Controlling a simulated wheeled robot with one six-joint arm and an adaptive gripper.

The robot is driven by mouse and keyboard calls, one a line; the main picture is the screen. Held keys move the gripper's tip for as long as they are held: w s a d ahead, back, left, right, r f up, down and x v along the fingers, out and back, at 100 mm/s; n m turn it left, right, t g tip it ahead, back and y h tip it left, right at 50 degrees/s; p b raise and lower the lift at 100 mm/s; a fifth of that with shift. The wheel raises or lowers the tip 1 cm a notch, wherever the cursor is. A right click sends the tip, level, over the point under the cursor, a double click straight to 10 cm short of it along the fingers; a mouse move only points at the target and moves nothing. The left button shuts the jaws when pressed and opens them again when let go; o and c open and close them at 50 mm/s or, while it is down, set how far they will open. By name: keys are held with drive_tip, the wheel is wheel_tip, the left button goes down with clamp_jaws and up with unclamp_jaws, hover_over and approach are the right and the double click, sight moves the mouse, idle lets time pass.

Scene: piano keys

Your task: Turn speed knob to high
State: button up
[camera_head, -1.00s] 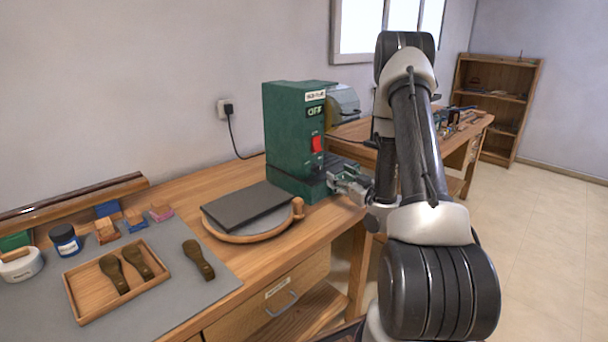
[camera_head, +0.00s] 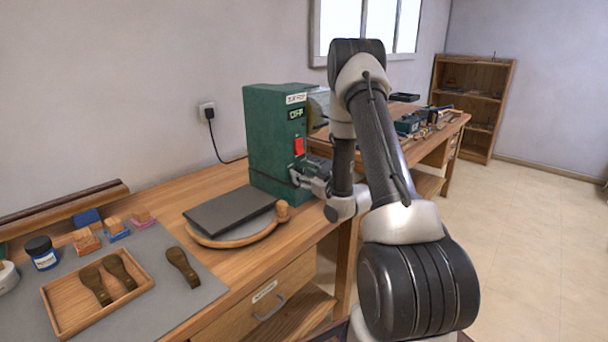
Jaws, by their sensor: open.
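A green machine (camera_head: 270,140) stands on the wooden workbench, with a small display reading OFF and a red switch (camera_head: 299,147) on its right-hand face. I cannot make out the speed knob; the lower part of that face is partly hidden by my gripper and arm. My gripper (camera_head: 298,178) is open at the lower part of that face, close to it. Whether it touches the machine or has anything between its fingers is too small to tell.
A round wooden turntable with a dark slab (camera_head: 231,209) sits left of my gripper. A drawer (camera_head: 266,297) is below.

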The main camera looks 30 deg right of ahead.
drive_tip(key=c, duration=1)
drive_tip(key=shift+c, duration=0.2)
drive_tip(key=shift+r+m+g, duration=0.1)
drive_tip(key=shift+m+g, duration=0.3)
drive_tip(key=shift+m, duration=2.3)
drive_tip(key=o, duration=1)
drive_tip(key=shift+o, duration=0.2)
